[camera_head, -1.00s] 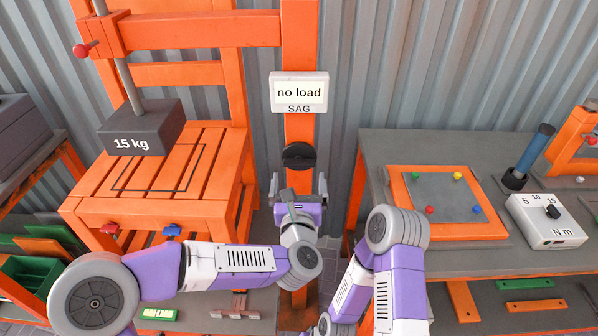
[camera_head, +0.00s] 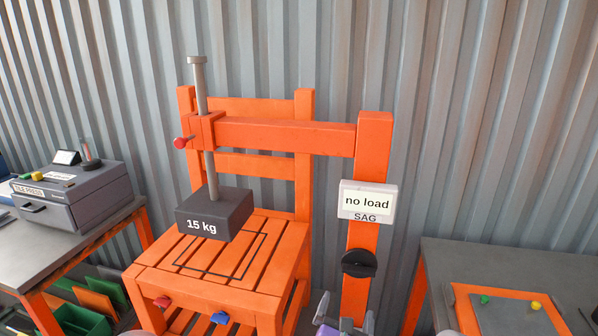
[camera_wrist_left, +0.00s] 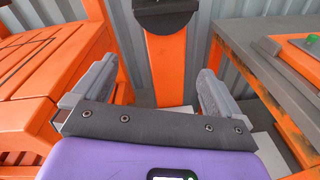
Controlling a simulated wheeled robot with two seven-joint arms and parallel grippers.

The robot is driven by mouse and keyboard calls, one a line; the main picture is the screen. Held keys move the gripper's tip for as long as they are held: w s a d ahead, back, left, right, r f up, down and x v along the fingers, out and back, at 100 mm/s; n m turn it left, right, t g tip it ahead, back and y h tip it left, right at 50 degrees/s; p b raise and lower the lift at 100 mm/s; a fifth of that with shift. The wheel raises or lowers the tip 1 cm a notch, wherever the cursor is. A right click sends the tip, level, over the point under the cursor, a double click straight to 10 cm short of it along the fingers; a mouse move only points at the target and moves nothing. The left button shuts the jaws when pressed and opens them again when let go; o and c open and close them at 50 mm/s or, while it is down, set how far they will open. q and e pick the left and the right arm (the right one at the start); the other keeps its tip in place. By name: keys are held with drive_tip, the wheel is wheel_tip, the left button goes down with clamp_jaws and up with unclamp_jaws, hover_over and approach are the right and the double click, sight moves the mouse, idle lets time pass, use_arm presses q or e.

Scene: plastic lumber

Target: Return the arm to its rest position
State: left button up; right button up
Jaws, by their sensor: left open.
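My left gripper (camera_head: 343,316) shows at the bottom edge of the head view, in front of the orange post. In the left wrist view its two grey fingers (camera_wrist_left: 150,88) are spread apart with nothing between them. The orange post (camera_wrist_left: 167,70) with a black round knob stands beyond the fingers, apart from them. The rest of my left arm is almost all below the head view. My right gripper is not in view.
An orange slatted chair (camera_head: 155,282) stands left of the post, under a grey 15 kg weight (camera_head: 214,213). A "no load" display (camera_head: 367,202) hangs on the post. A grey bench (camera_head: 500,255) is at right, and a table with a grey machine (camera_head: 75,197) at left.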

use_arm(q)
drive_tip(key=s+a+f+m+g+p, duration=0.1)
drive_tip(key=a+f+m+g, duration=0.3)
drive_tip(key=f, duration=0.3)
drive_tip(key=s+a+f+m+g+p, duration=0.1)
drive_tip(key=s+a+f+m+p, duration=0.15)
drive_tip(key=f+m, duration=0.4)
drive_tip(key=s+a+f+m+g+p, duration=0.1)
drive_tip(key=a+f+m+g, duration=0.2)
drive_tip(key=a+f+m, duration=0.35)
drive_tip(key=s+a+f+m+g+p, duration=0.1)
drive_tip(key=s+a+f+m+g, duration=0.1)
drive_tip(key=s, duration=0.4)
drive_tip(key=s+a+f+m+g, duration=0.3)
drive_tip(key=s+a+f+m, duration=0.1)
drive_tip(key=s+f, duration=0.1)
drive_tip(key=s+a+f+m+g+y+p, duration=0.1)
drive_tip(key=s+a+f+m+g, duration=0.1)
drive_tip(key=s, duration=0.5)
wheel_tip(320, 180, down, 2)
drive_tip(key=shift+a+f+m+p, duration=0.2)
drive_tip(key=shift+a+m+p, duration=0.15)
drive_tip(key=shift+a+m, duration=0.3)
